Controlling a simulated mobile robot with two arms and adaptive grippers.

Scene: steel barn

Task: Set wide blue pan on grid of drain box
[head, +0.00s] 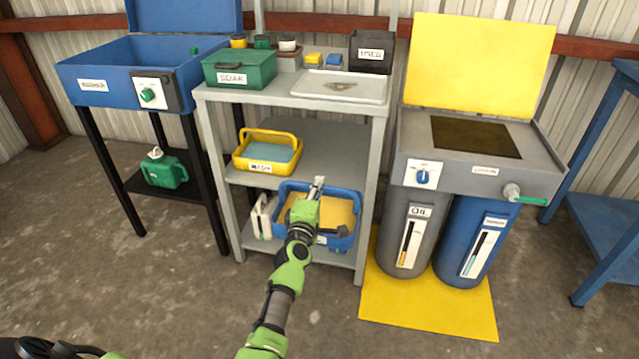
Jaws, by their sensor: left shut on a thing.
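The wide blue pan (343,243) is on the bottom shelf of the grey rack, with a tan inside and a label on its front. My left gripper (318,184) reaches over it, fingertips at its far rim, shut on the pan. My arm hides part of the pan's front and middle. I cannot tell whether the pan is lifted off the shelf. The drain box (408,142) stands to the right, labelled DRAIN, with its dark grid (475,137) bare and its yellow lid (480,65) up. My right gripper is not in view.
Above the pan, the middle shelf holds a yellow bin (243,163). A green box (212,72) and a pale tray (310,85) are on top. White containers (262,216) stand left of the pan. A tap (512,192) sticks out from the drain box.

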